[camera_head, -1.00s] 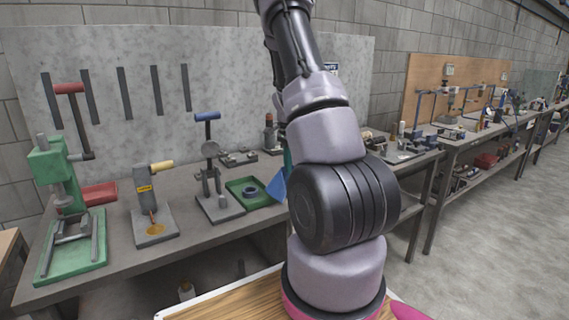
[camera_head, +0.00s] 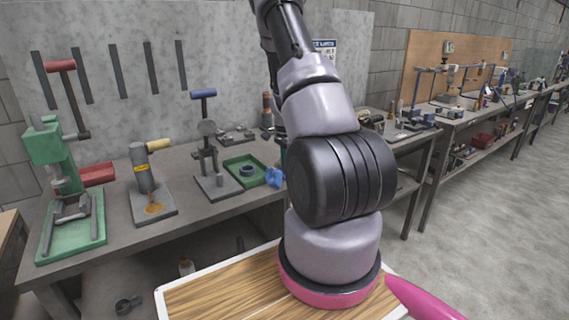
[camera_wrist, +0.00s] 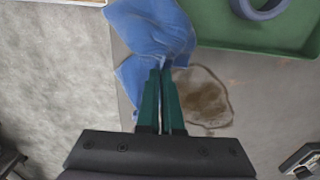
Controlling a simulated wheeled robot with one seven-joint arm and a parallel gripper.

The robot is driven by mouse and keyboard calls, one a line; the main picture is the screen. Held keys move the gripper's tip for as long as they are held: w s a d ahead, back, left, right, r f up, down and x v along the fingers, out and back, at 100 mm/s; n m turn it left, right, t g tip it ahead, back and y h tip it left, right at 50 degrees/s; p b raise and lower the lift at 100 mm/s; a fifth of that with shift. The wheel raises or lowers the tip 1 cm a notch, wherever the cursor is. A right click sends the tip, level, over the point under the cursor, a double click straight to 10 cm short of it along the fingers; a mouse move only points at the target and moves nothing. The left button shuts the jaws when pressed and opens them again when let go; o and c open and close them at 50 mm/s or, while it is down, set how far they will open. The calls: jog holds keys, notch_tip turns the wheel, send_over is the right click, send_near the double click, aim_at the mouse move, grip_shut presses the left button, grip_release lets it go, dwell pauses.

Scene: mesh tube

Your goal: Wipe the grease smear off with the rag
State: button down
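The blue rag (camera_wrist: 150,28) is pinched in my gripper (camera_wrist: 161,66), whose green fingers are nearly together on it. It spreads in folds ahead of and left of the fingertips, across the bench edge. In the head view the rag (camera_head: 273,177) shows beside the green tray, and my arm hides the gripper. The grease smear (camera_wrist: 203,100) is a brown patch with a dark outline on the grey bench top, just right of the fingers in the wrist view. The rag's folds lie beside its upper left; I cannot tell whether they touch it. My arm hides this smear in the head view.
The green tray (camera_head: 231,164) with a blue-grey ring (camera_head: 247,170) is close to the rag. A blue-handled press (camera_head: 208,160), a yellow-handled tool (camera_head: 143,175) with a brown stain on its base, and a green press (camera_head: 50,150) stand further left.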

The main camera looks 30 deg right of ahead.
grip_release()
jog(key=shift+f, duration=1)
grip_shut()
jog(key=shift+w+r, duration=0.1)
jog(key=shift+r, duration=0.2)
